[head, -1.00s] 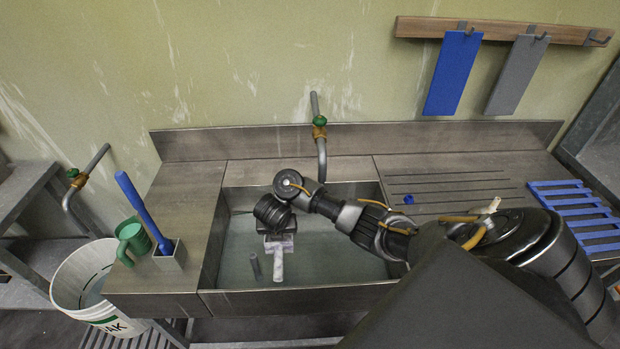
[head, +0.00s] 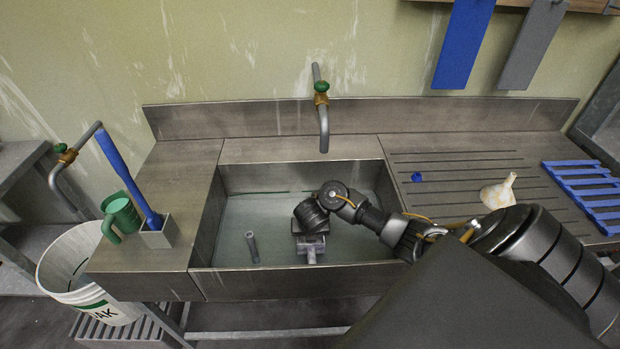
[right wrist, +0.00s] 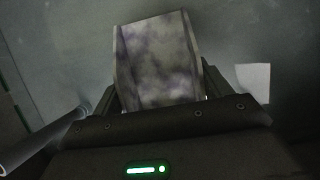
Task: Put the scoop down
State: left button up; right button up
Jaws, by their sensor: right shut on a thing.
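The scoop (right wrist: 155,62), mottled white and purple-grey, fills the upper middle of the right wrist view. My right gripper (right wrist: 158,103) is shut on it. In the head view the same gripper (head: 310,238) is down inside the sink basin, right of its middle, with a small pale part of the scoop showing below it. I cannot tell whether the scoop touches the basin floor. My left gripper is not in view.
The steel sink (head: 205,225) has a grey standpipe (head: 251,246) left of my gripper and a tap (head: 322,105) behind. A green jug (head: 121,214) and blue brush (head: 128,178) stand left. A cream funnel (head: 498,192) and blue rack (head: 590,190) lie right.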

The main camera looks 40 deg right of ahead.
aim_at(311, 244)
jog(key=shift+f+b, duration=1.25)
jog(key=shift+f, duration=1.35)
jog(key=o, duration=1)
jog(key=p+v, duration=0.8)
jog(key=v, duration=0.3)
jog(key=shift+w+a, duration=0.1)
jog(key=shift+s+a+r+p, duration=0.15)
jog(key=shift+s+r+p, duration=0.1)
jog(key=shift+r+p, duration=0.3)
